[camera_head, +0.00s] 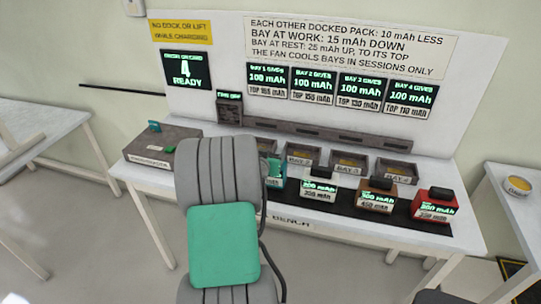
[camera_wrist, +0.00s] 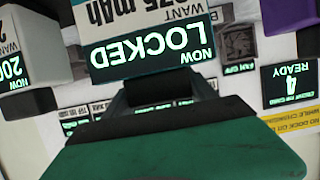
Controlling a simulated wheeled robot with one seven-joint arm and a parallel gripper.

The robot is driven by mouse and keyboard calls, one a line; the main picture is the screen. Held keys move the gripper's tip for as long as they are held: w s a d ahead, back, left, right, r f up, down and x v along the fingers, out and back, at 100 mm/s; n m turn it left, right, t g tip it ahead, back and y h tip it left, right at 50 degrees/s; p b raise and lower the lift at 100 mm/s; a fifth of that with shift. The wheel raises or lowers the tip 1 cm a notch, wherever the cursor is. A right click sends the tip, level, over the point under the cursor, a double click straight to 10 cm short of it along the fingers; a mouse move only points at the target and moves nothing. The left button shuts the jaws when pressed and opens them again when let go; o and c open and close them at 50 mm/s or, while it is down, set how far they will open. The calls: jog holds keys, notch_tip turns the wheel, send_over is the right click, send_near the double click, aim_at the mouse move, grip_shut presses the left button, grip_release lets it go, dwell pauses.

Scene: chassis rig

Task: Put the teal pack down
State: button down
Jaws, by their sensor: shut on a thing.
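The teal pack (camera_head: 273,172) stands at the left end of the visible pack row in the head view, partly hidden by my arm. In the wrist view the teal pack (camera_wrist: 150,50) is close and upside down, its label reading "NOW LOCKED" and a want of 275 mAh. My gripper (camera_wrist: 160,92) is shut on the dark handle at its top. The gripper is hidden behind my arm in the head view. The pack's underside is hidden, so I cannot tell whether it touches the bench.
A white pack (camera_head: 320,184), a brown pack (camera_head: 376,195) and a red pack (camera_head: 434,205) stand rightward on the black mat. A purple pack (camera_wrist: 290,15) is on the other side. Open bays (camera_head: 350,163) line the back. A grey box (camera_head: 165,147) sits left.

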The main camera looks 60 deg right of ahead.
jog(key=shift+f, duration=0.5)
jog(key=shift+f, duration=0.2)
jog(key=shift+c, duration=1.4)
grip_release()
